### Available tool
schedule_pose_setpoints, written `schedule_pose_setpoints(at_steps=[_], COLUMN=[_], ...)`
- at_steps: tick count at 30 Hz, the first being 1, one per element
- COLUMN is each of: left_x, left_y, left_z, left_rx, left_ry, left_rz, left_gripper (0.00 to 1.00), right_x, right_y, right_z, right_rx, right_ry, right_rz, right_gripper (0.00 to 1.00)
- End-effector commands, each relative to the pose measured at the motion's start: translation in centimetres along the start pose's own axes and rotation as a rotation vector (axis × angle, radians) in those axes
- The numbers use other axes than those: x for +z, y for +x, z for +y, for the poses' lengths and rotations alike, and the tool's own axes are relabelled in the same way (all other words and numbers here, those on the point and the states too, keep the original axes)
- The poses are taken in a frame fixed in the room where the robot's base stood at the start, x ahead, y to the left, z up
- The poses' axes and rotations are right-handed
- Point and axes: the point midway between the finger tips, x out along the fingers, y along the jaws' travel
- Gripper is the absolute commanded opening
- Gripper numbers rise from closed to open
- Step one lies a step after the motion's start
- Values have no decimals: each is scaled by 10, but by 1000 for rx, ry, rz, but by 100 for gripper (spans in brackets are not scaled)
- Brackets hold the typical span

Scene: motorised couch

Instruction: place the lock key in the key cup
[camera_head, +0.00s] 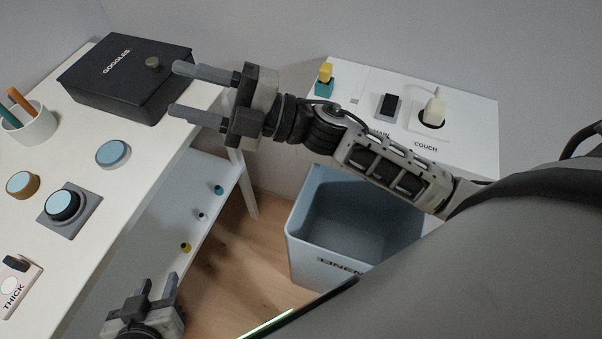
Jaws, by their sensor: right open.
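A yellow piece (325,73) stands in a small teal block (324,87) at the back left of the white panel; it may be the lock key, but no label shows. A white cup (36,126) holding orange and dark sticks stands on the left table; I cannot tell whether it is the key cup. My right gripper (177,90) is open and empty, its fingers over the front of the goggles box and well left of the yellow piece. My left gripper (157,287) is low at the bottom, beside the table, with its fingers apart and nothing between them.
A black GOGGLES box (95,82) and several round buttons (113,153) are on the left table (103,205). The white panel (466,118) carries a black switch (388,104) and a cream plug (434,108). A linen bin (318,271) stands below it. My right arm crosses the panel's front.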

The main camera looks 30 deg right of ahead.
Motion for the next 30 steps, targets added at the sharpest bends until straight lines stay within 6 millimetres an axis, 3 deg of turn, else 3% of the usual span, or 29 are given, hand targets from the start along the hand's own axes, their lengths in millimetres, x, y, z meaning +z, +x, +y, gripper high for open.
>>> schedule_pose_setpoints(at_steps=[3,5,9,12,17,30], left_x=[0,0,0,0,1,2], left_y=[0,0,0,0,0,0], left_z=[0,0,0,0,0,0], left_rx=[0,0,0,0,0,0], left_ry=[0,0,0,0,0,0], left_rz=[0,0,-1,-1,-1,-3], left_gripper=[36,36,36,36,36,36], right_x=[36,45,32,13,-3,-4], right_y=[-54,-91,-171,-205,-226,-227], right_z=[-45,-77,-149,-180,-199,-200], right_rx=[114,137,137,122,106,102], right_ry=[438,640,1019,1179,1282,1284], right_rz=[-443,-655,-1045,-1204,-1304,-1307], right_gripper=[48,48,48,48,48,48])
